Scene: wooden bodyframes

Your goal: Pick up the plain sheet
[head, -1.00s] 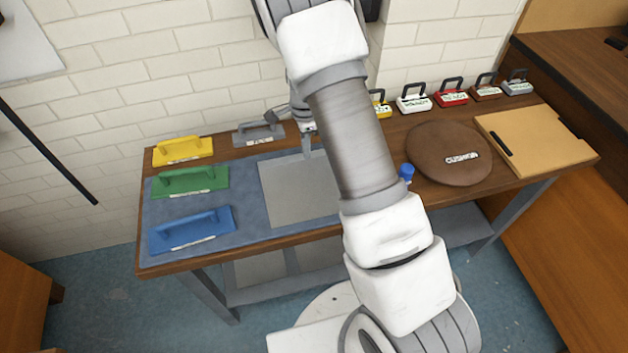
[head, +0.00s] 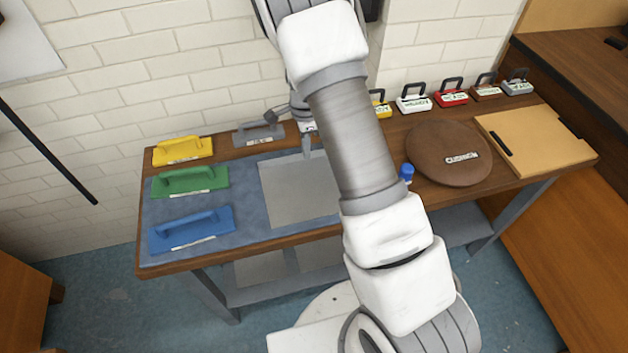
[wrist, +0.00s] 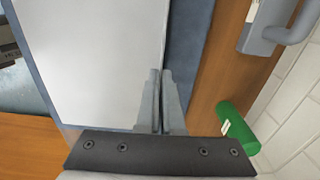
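The plain sheet (head: 290,190) is a thin, flat grey rectangle over the blue mat on the workbench. It shows large and pale in the wrist view (wrist: 95,55). My gripper (head: 307,155) is at the sheet's back edge, on the wall side. In the wrist view its two fingers (wrist: 161,75) are almost together, one on each side of that edge, and look closed on it. The contact itself is too small to see clearly. The sheet's right part is hidden behind my arm in the head view. I cannot tell whether the sheet is raised off the mat.
Yellow (head: 183,151), green (head: 190,180) and blue (head: 190,231) floats lie left of the sheet; a grey float (head: 258,135) lies behind it. A round brown cushion (head: 449,153), a tan board (head: 533,137) and several handled blocks are on the right. A brick wall (head: 210,50) stands close behind.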

